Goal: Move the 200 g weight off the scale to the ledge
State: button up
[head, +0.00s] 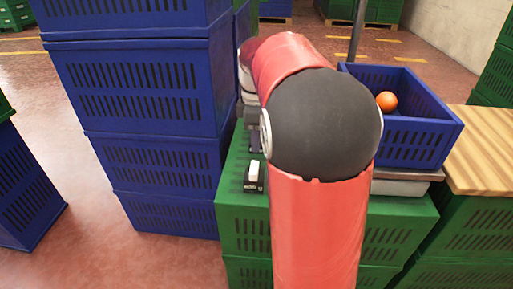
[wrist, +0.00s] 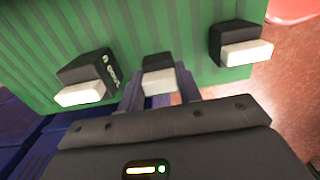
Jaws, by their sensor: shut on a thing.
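My gripper (wrist: 159,88) is shut on a black weight with a white grip (wrist: 159,74), between its two grey fingers in the wrist view. No number shows on this weight. It is over the green ribbed surface; I cannot tell whether it touches it. In the head view my gripper (head: 255,138) is partly hidden behind my red arm, and the held weight cannot be made out. The scale (head: 405,186) shows as a metallic edge under a blue crate. The ledge (head: 232,190) appears to be the green crate top left of my arm.
Two similar weights stand either side of the held one in the wrist view, left (wrist: 88,77) and right (wrist: 238,43). The blue crate (head: 425,143) holds an orange (head: 386,101). Stacked blue crates (head: 150,100) rise close on the left. A wooden board (head: 485,150) is at right.

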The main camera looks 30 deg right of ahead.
jog(key=shift+f, duration=1.5)
jog(key=shift+f+b, duration=0.1)
jog(key=shift+b, duration=0.2)
jog(key=o, duration=1.1)
